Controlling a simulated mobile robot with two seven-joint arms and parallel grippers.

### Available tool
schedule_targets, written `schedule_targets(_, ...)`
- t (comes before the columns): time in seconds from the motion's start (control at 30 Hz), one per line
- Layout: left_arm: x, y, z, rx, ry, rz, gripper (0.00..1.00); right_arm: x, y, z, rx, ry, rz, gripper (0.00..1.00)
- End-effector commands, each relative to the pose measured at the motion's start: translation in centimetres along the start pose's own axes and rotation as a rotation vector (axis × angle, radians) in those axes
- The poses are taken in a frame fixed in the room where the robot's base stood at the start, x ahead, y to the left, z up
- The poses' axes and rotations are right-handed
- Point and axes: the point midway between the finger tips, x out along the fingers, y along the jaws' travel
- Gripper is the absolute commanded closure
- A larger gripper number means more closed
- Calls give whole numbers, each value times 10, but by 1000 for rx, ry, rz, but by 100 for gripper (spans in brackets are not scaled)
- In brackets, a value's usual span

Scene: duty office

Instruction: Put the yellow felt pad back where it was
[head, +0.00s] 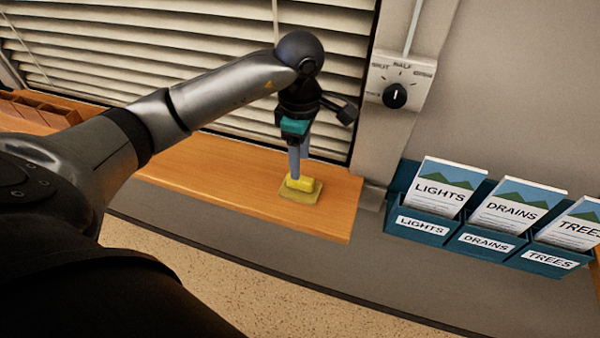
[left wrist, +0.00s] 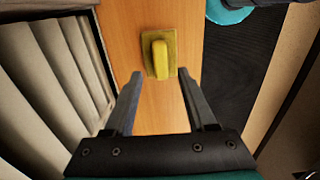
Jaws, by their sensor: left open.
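The yellow felt pad (head: 313,194) lies flat near the right end of the wooden sill (head: 230,175), with a brighter yellow raised block on its top. In the left wrist view the pad (left wrist: 146,44) and its block sit on the wood just beyond the fingertips. My left gripper (head: 299,174) points down at the pad, its fingertips by the block in the head view. In the left wrist view the left gripper (left wrist: 158,85) is open, with its fingers apart and nothing between them. My right gripper is not in view.
A slatted blind (head: 190,40) stands behind the sill. A control dial (head: 395,95) is on the wall post to the right. Teal leaflet holders (head: 420,226) labelled LIGHTS, DRAINS and TREES stand at the right. A brown compartmented tray (head: 40,108) is at the sill's left.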

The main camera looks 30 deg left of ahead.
Motion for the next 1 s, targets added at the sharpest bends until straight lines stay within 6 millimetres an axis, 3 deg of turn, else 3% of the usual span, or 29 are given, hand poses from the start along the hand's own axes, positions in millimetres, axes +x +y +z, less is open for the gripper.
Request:
schedule_targets(0.1,-26,1,0,0,0,5,44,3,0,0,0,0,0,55)
schedule_targets(0.33,-53,0,0,0,0,1,44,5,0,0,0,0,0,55)
schedule_targets(1.0,-58,0,0,0,0,-1,44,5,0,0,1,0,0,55)
